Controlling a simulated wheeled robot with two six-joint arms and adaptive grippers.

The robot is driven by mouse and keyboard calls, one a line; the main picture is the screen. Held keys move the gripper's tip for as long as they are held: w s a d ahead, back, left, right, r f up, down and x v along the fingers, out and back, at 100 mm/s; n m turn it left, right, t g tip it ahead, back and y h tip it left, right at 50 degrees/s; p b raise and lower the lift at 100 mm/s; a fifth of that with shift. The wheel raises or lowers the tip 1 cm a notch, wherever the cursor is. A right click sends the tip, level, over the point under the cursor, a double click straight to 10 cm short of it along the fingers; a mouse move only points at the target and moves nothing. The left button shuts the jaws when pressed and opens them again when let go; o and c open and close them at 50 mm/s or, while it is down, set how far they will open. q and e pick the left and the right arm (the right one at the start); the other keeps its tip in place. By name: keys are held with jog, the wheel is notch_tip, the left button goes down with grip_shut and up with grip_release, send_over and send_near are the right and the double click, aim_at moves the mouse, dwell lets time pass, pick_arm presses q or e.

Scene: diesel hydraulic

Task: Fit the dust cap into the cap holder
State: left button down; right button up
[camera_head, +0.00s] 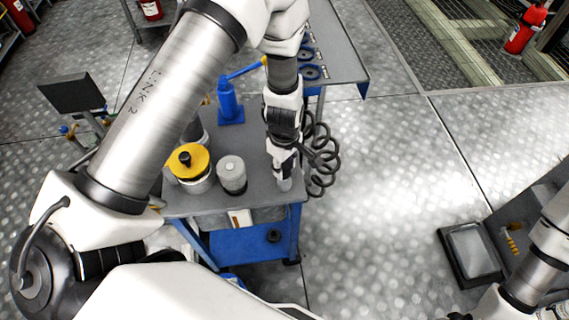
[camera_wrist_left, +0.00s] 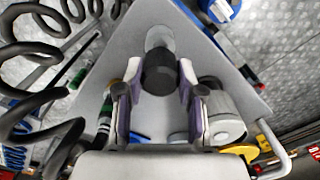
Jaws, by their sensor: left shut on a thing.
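My left gripper (camera_head: 283,156) points down over the right side of the grey cart top. In the left wrist view its two fingers (camera_wrist_left: 158,88) are closed on a dark round piece (camera_wrist_left: 158,72), which looks like the dust cap. A pale grey cylindrical piece (camera_wrist_left: 159,38) shows just beyond the dark piece. It also shows below the fingertips in the head view (camera_head: 285,184). It may be the cap holder, but I cannot tell whether the two touch or are fitted together. My right gripper is out of view.
On the cart top (camera_head: 256,204) stand a grey-lidded container (camera_head: 231,173), a yellow-lidded canister (camera_head: 188,163) and a blue stand (camera_head: 229,104). A black coiled hose (camera_head: 322,158) hangs at the cart's right edge.

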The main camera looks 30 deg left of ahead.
pick_arm(q)
jog(key=shift+r, duration=0.1)
jog(key=shift+f+b, duration=0.65)
jog(key=shift+f, duration=0.9)
dwell(0.4)
jog(key=c, duration=0.6)
grip_release()
jog(key=shift+c, duration=0.2)
